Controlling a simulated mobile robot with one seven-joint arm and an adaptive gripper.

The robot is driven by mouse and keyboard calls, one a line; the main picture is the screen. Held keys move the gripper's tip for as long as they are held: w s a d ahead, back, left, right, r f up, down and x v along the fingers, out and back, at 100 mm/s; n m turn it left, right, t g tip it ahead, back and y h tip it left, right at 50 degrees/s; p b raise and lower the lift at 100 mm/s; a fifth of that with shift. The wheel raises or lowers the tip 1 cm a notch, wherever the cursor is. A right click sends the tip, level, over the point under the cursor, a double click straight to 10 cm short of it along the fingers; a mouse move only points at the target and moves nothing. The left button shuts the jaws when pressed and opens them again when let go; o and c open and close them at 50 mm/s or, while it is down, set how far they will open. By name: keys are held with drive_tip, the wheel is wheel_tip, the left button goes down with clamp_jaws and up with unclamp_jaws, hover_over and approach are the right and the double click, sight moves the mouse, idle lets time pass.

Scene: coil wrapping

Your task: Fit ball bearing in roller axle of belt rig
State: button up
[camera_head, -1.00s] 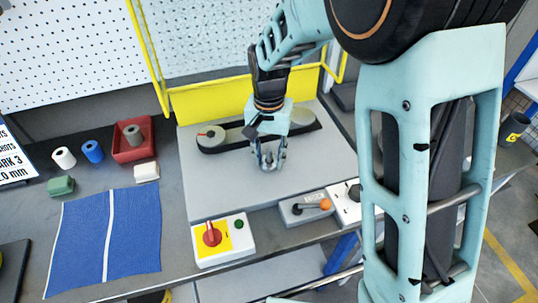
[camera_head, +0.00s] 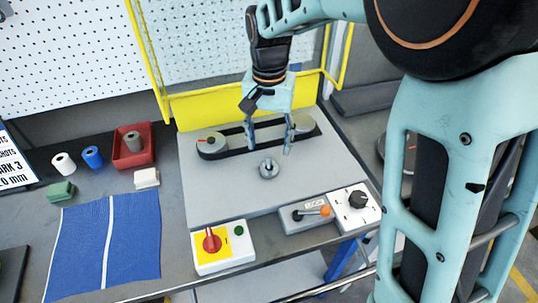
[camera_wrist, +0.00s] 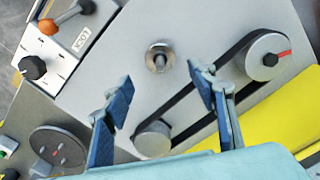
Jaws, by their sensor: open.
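The ball bearing (camera_head: 268,169) is a small silver ring on the grey plate of the belt rig (camera_head: 225,190). In the wrist view the bearing (camera_wrist: 150,57) appears around an upright metal pin (camera_wrist: 160,54), which looks like the roller axle; how deep it sits cannot be told. My gripper (camera_head: 269,149) is open and empty, above and behind the bearing, apart from it. In the wrist view my gripper (camera_wrist: 160,74) has its fingers spread wide, with the bearing beyond the tips. The black belt (camera_head: 238,145) loops around two rollers, one with a red mark (camera_head: 210,143).
A red switch box (camera_head: 222,246), a lever box with an orange knob (camera_head: 305,213) and a black-knob box (camera_head: 354,206) line the front edge. A yellow guard (camera_head: 210,107) stands behind the plate. A red tray (camera_head: 133,159) and blue cloth (camera_head: 140,240) lie left.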

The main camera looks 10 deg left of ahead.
drive_tip(key=shift+r, duration=2)
